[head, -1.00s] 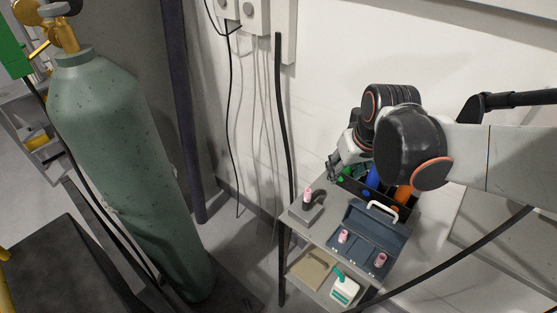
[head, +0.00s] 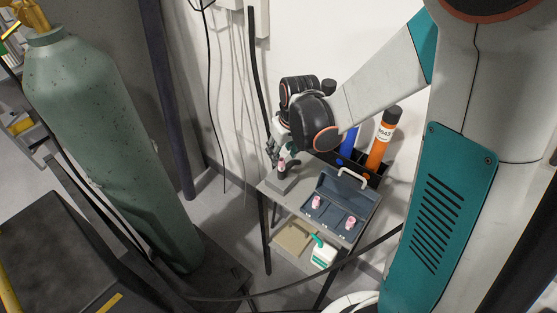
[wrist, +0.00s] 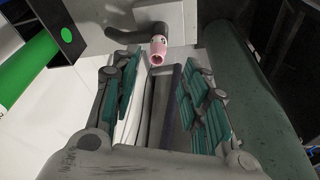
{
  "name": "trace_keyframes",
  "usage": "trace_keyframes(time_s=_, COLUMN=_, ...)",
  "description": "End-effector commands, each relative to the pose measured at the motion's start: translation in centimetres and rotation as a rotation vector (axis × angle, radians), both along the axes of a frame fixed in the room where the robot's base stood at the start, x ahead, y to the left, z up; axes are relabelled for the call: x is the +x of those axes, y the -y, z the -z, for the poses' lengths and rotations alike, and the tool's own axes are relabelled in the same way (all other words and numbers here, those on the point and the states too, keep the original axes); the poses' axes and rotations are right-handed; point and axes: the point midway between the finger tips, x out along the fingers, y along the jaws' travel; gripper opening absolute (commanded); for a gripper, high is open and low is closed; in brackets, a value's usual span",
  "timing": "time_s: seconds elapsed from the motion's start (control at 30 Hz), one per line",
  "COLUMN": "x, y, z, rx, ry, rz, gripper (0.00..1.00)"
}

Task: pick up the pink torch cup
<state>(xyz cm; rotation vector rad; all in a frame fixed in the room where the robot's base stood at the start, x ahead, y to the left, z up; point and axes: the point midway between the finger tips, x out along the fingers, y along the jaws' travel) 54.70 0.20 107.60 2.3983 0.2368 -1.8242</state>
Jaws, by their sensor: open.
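A pink torch cup (head: 282,163) sits upright on a dark stem on a grey block (head: 281,187) at the table's left corner. It also shows in the wrist view (wrist: 158,52), at the end of a dark grey neck. Two more pink cups (head: 316,202) (head: 350,222) stand in the blue-grey toolbox (head: 336,213). My gripper (head: 274,153) is open beside the stem-mounted cup. In the wrist view, its teal-padded fingers (wrist: 161,80) are spread, with the cup in the gap between them toward their tips. Whether either finger touches it cannot be told.
Behind the toolbox, a black bin (head: 374,178) holds an orange canister (head: 381,143) and a blue one (head: 348,143). A white-and-teal bottle (head: 323,256) is on the lower shelf. A large green gas cylinder (head: 100,140) stands left. The white wall is close behind.

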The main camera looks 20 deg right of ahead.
Motion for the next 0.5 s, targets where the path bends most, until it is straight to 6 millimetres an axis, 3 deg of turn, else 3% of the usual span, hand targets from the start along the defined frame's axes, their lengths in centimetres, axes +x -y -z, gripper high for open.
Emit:
trace_keyframes(time_s=0.17, x=0.2, y=0.0, z=0.9, rx=0.0, ry=0.0, rz=0.0, gripper=0.41)
trace_keyframes(time_s=0.5, x=1.3, y=0.2, z=5.1, rx=0.0, ry=0.0, rz=0.0, gripper=0.41)
